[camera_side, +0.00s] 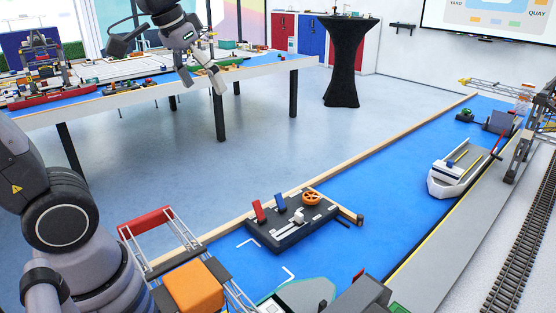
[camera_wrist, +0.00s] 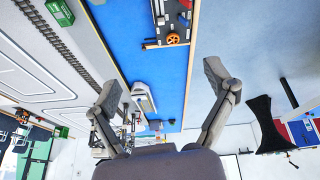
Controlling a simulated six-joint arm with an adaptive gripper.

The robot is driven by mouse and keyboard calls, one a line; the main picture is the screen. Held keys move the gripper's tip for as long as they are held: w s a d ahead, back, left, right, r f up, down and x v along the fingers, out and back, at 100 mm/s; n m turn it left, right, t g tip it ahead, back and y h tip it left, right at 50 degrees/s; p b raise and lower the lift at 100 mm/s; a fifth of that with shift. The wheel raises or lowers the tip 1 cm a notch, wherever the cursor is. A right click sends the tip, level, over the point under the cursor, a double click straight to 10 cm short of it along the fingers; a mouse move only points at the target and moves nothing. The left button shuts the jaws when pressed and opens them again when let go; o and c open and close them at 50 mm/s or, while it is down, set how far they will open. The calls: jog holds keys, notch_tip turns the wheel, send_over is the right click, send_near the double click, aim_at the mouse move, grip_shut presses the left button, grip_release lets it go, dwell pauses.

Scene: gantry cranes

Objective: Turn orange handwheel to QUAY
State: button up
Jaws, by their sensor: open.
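The orange handwheel (camera_side: 312,198) sits on the right part of a dark control panel (camera_side: 290,232) that lies on the blue surface. It also shows in the wrist view (camera_wrist: 173,39) near the top. No QUAY mark is readable on the panel; the word shows only on the wall screen (camera_side: 490,18). My gripper (camera_side: 218,80) is open and empty, high at the upper left in the side view, well apart from the handwheel. In the wrist view its two fingers (camera_wrist: 168,82) are spread wide with nothing between them.
On the panel stand a red lever (camera_side: 258,210), a blue lever (camera_side: 280,203) and a white-topped control (camera_side: 299,217). A white ship (camera_side: 455,176) lies to the right. An orange block (camera_side: 193,287) in a crane frame stands front left. A model table (camera_side: 150,92) stands behind.

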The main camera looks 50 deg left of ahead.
jog(key=w+f+n+g, duration=0.1)
jog(key=w+n, duration=0.1)
jog(key=w, duration=0.8)
jog(key=n+g, duration=0.3)
jog(key=n, duration=0.1)
send_over(311, 196)
notch_tip(311, 196, down, 25)
notch_tip(311, 196, down, 14)
jog(key=shift+r, duration=0.15)
jog(key=c, duration=1.2)
